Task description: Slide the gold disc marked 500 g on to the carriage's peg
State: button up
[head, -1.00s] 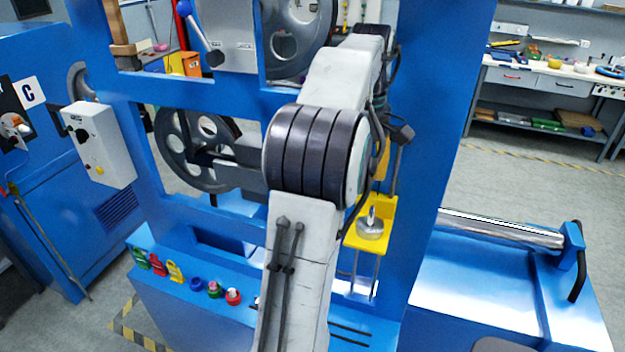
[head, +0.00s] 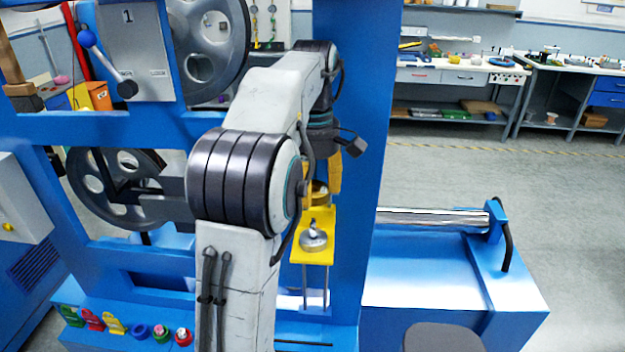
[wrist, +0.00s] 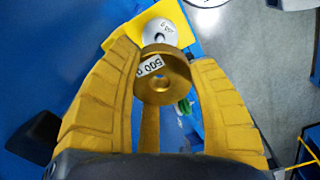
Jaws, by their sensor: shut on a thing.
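The gold disc (wrist: 172,92) with a white 500 g label is between my yellow gripper fingers in the wrist view, its centre hole showing. My gripper (wrist: 166,72) is shut on it. In the head view my gripper (head: 326,180) is above the carriage, and a sliver of the gold disc (head: 319,196) shows. The yellow carriage (head: 300,256) bears a silver disc (head: 314,243) with the peg (head: 313,225) standing up from its middle. The wrist view shows the carriage (wrist: 132,25) and silver disc (wrist: 156,31) beyond the gold disc. The gold disc appears apart from the peg.
A blue frame upright (head: 352,130) stands close to the right of my gripper. Two thin rods run below the carriage. A large grey pulley (head: 110,190) is at the left. A metal roller (head: 435,217) lies at the right.

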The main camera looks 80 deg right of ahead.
send_over(313, 228)
jog(key=shift+d+f, duration=0.2)
jog(key=shift+f, duration=0.85)
jog(key=shift+d+f, duration=0.15)
jog(key=shift+f, duration=0.85)
jog(key=shift+f, duration=0.25)
jog(key=shift+f, duration=0.35)
jog(key=shift+f+b, duration=0.95)
jog(key=shift+f, duration=0.15)
jog(key=shift+f, duration=0.45)
dwell(1.4)
jog(key=shift+f+b, duration=0.55)
jog(key=shift+f, duration=0.4)
dwell(0.4)
jog(key=o, duration=1.3)
jog(key=shift+f, duration=0.1)
